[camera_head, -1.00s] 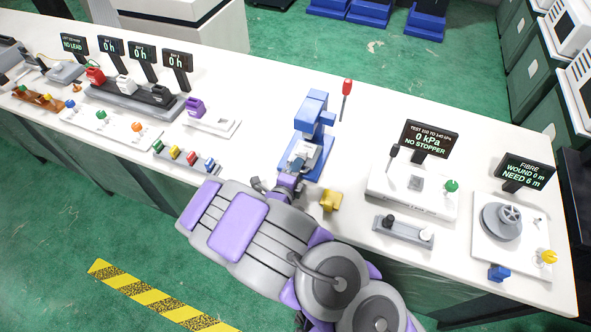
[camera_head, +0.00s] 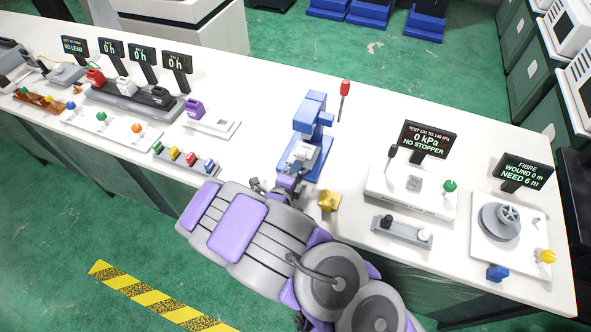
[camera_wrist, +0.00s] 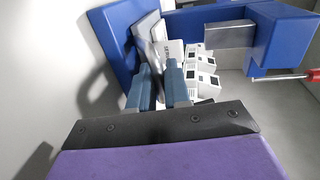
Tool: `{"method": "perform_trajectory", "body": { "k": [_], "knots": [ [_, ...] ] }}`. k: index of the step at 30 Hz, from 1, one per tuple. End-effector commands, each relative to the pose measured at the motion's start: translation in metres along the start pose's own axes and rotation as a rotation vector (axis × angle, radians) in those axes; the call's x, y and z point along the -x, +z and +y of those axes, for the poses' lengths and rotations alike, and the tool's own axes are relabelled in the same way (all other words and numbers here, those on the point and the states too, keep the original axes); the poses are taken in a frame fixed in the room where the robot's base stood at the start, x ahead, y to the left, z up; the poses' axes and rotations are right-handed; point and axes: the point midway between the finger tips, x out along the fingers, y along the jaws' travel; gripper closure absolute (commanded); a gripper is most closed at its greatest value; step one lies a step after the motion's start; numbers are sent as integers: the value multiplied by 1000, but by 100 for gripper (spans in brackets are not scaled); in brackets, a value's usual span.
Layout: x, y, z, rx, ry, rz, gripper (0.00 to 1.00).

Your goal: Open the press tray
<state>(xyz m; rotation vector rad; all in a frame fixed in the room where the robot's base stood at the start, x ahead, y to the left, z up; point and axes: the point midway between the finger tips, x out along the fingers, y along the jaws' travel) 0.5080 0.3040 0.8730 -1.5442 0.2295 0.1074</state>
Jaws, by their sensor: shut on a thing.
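The blue press (camera_head: 313,122) stands on the white bench, with its pale tray (camera_head: 303,153) low at its front. In the wrist view the press's blue frame (camera_wrist: 285,32) surrounds a light grey tray area, and several small white blocks (camera_wrist: 200,68) sit beside the fingers. My gripper (camera_head: 288,180) reaches the front of the press from the near side. In the wrist view its two blue-grey fingers (camera_wrist: 162,78) are shut on a thin grey part at the tray's front. The exact grip is partly hidden by the fingers.
A red-topped lever (camera_head: 345,88) stands at the press's right. A yellow block (camera_head: 329,201) lies close to my arm at the bench's front edge. A pressure tester (camera_head: 412,188) is to the right, and a row of coloured pieces (camera_head: 186,160) is to the left.

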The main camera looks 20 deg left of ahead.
Motion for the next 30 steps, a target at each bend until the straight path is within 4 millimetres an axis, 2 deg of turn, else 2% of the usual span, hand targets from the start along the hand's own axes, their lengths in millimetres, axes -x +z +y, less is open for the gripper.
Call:
{"method": "perform_trajectory", "body": {
  "k": [14,24,30],
  "knots": [
    [30,4,2,8,-2,-6,100],
    [85,3,17,5,8,-10,100],
    [102,3,23,2,7,-9,100]
  ]
}}
